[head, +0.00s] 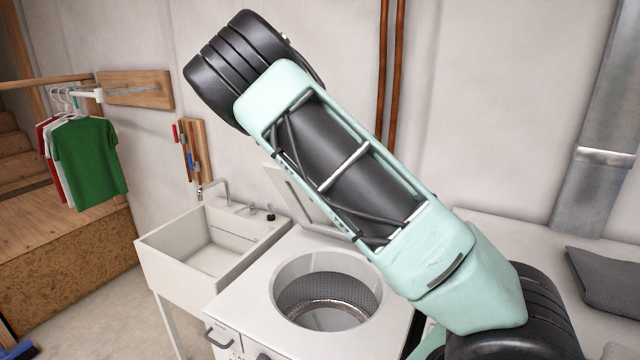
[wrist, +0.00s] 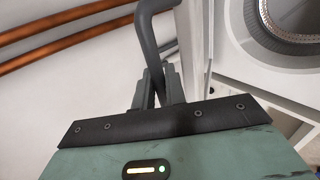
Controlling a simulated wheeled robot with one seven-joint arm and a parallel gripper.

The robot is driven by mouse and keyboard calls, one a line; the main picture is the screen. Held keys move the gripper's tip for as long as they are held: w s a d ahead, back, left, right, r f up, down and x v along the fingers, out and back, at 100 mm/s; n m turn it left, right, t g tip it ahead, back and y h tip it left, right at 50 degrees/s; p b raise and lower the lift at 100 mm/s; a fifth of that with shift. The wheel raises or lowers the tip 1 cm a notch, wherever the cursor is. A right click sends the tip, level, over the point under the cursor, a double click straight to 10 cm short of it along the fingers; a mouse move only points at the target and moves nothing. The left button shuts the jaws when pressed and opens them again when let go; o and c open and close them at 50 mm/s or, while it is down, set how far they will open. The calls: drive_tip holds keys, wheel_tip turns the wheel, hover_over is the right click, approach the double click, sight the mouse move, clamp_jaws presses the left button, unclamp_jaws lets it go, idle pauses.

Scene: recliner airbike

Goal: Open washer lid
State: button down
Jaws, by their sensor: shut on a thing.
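The white washer (head: 253,314) stands in the middle foreground in the head view, its round metal drum (head: 328,299) uncovered. Its white lid (head: 295,199) stands raised at the back of the opening, partly hidden behind my arm. In the wrist view my gripper (wrist: 158,82) is shut on a dark grey curved handle (wrist: 145,32), which lies between its fingers. The lid's pale edge (wrist: 194,45) shows beside the handle, and the drum opening (wrist: 292,22) is at the upper right. My gripper is hidden behind my arm in the head view.
A white sink (head: 180,268) with a tap stands left of the washer. Several shirts (head: 88,160) hang farther left. Copper pipes (head: 391,70) run up the wall behind. A grey cushion (head: 605,280) lies on a pale surface at the right.

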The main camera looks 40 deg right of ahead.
drive_tip(key=shift+w+d+r+p, duration=0.1)
drive_tip(key=shift+w+d+r, duration=0.25)
drive_tip(key=shift+d, duration=0.4)
drive_tip(key=shift+w+d+r+p, duration=0.2)
drive_tip(key=shift+d+r, duration=0.25)
drive_tip(key=shift+d, duration=0.35)
drive_tip(key=shift+w+d+r+p, duration=0.1)
drive_tip(key=shift+w+d+r, duration=0.25)
drive_tip(key=shift+d, duration=0.4)
drive_tip(key=c, duration=1.5)
unclamp_jaws()
drive_tip(key=shift+a, duration=0.1)
drive_tip(key=b+v, duration=0.7)
drive_tip(key=v, duration=1)
drive_tip(key=shift+s+r, duration=0.1)
drive_tip(key=shift+r, duration=0.05)
